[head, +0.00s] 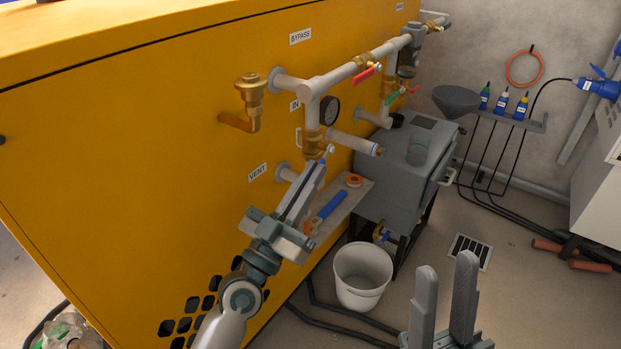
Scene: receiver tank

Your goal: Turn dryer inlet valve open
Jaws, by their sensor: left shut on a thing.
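The dryer inlet valve is a brass valve (312,142) on the grey vertical pipe by the "IN" label (295,105) on the yellow cabinet. My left gripper (318,172) reaches up to it from below and is shut at its handle, just under the brass body. A small blue bit of the handle (322,161) shows at the fingertips; the rest is hidden by the fingers, so its exact angle is unclear. My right gripper (446,295) is low in the foreground, open and empty, well away from the valve.
A red-handled bypass valve (366,74) and a green-handled valve (398,96) sit on nearby pipes. A gauge (331,110) is beside the inlet pipe. A shelf (350,197) holds tools and a tape roll. A white bucket (362,276) and a grey tank (405,170) stand to the right.

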